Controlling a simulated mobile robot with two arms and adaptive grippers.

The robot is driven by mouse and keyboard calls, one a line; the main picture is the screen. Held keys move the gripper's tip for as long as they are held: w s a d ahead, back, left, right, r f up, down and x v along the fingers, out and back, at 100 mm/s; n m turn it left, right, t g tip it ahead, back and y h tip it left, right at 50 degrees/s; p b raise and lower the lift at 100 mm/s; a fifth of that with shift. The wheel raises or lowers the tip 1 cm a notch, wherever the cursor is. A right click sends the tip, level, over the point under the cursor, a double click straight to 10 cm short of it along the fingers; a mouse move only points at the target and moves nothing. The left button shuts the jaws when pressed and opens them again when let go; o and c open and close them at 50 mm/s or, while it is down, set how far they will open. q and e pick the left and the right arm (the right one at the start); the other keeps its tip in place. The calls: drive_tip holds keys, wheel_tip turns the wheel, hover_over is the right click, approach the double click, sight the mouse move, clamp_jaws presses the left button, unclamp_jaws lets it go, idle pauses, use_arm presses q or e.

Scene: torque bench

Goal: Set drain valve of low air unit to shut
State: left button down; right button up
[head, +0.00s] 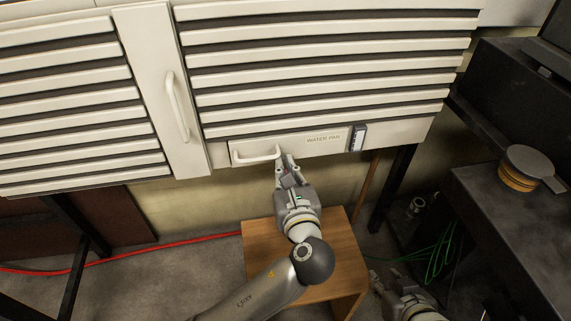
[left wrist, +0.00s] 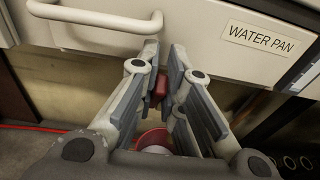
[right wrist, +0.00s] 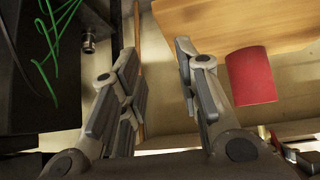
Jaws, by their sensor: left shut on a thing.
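The low air unit (head: 320,70) is a pale louvred cabinet with a drawer labelled WATER PAN (head: 323,139) at its bottom. In the head view my left gripper (head: 287,165) is just below that drawer, beside its white handle (head: 258,155). In the left wrist view its fingers (left wrist: 163,80) are shut on a small red piece (left wrist: 161,86) under the drawer, which appears to be the drain valve handle. The fingers hide most of it, so its angle cannot be told. My right gripper (right wrist: 155,75) is open and empty, low at the bottom right of the head view.
A wooden stool (head: 258,235) stands below my left arm. A red cylinder (right wrist: 252,75) shows beside wood in the right wrist view. A red hose (head: 150,251), green cables (head: 440,255) and a dark bench (head: 500,215) are around. A dark cabinet leg (head: 393,185) stands right of the drawer.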

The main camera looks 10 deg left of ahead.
use_arm(q)
drive_tip(key=r+p, duration=0.1)
drive_tip(key=p, duration=0.2)
drive_tip(key=shift+w+g, duration=0.15)
drive_tip(key=shift+g, duration=0.15)
drive_tip(key=p, duration=0.3)
drive_tip(key=shift+w+f+g+h, duration=0.1)
drive_tip(key=shift+f+g+h, duration=0.2)
drive_tip(key=shift+g, duration=0.1)
use_arm(e)
drive_tip(key=s+d+f+g+h, duration=0.1)
drive_tip(key=s+f+g, duration=0.4)
drive_tip(key=f, duration=0.8)
drive_tip(key=s+d, duration=0.1)
drive_tip(key=s, duration=0.2)
drive_tip(key=shift+s+d+g, duration=0.25)
drive_tip(key=shift+d+g, duration=0.05)
drive_tip(key=shift+d, duration=0.05)
use_arm(q)
drive_tip(key=c, duration=1.6)
unclamp_jaws()
drive_tip(key=shift+f, duration=0.1)
use_arm(e)
drive_tip(key=shift+r, duration=0.1)
use_arm(q)
drive_tip(key=shift+o, duration=0.2)
drive_tip(key=v, duration=1.2)
